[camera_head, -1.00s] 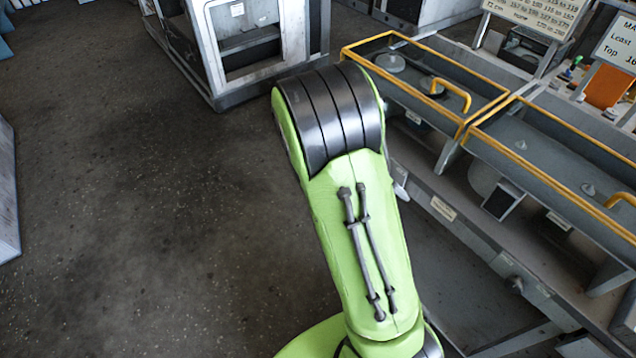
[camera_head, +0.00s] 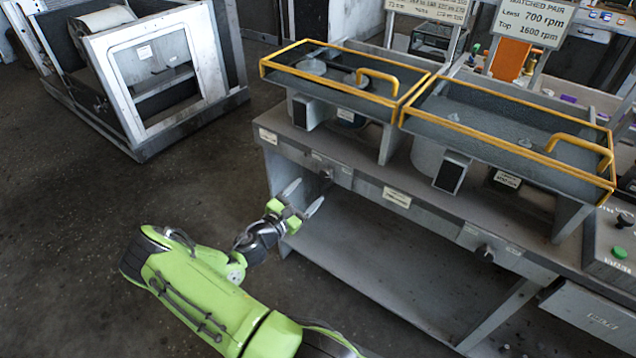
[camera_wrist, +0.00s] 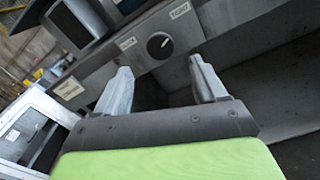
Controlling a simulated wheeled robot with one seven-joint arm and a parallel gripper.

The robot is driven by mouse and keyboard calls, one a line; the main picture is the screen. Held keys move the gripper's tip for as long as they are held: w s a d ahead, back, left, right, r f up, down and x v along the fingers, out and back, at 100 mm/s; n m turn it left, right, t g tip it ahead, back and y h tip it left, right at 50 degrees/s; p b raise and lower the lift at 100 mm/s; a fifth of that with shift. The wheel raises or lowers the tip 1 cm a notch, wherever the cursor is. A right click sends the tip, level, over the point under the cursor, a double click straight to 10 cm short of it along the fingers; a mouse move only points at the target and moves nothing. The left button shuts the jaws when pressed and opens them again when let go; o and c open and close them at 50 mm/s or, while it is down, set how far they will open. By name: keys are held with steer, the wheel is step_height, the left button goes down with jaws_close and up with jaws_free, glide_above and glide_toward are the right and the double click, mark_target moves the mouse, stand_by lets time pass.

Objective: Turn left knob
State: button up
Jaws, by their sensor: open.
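The left knob (camera_wrist: 160,45) is a round dark dial with a light pointer line on the grey front panel in the wrist view. In the head view, the left knob (camera_head: 327,175) is small, on the bench front below the left orange-framed tray. My gripper (camera_wrist: 159,66) is open, with its two pale fingers apart and nothing between them. The knob appears just beyond the fingertips, roughly centred between them. In the head view my gripper (camera_head: 303,197) is in front of the bench's left end, a little below and left of the knob. Contact is not visible.
A second knob (camera_head: 487,253) is on the bench front farther right. Two orange-framed trays (camera_head: 330,85) stand above the bench top (camera_head: 400,180). An open lower shelf (camera_head: 370,270) lies below the panel. A white-framed housing (camera_head: 150,80) stands at the back left, with bare floor between.

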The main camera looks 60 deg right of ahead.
mark_target(324, 177)
steer(key=d, duration=0.4)
steer(key=s+d+b, duration=0.1)
steer(key=d, duration=0.2)
steer(key=shift+s+d, duration=0.1)
steer(key=shift+c, duration=0.3)
steer(key=c, duration=1)
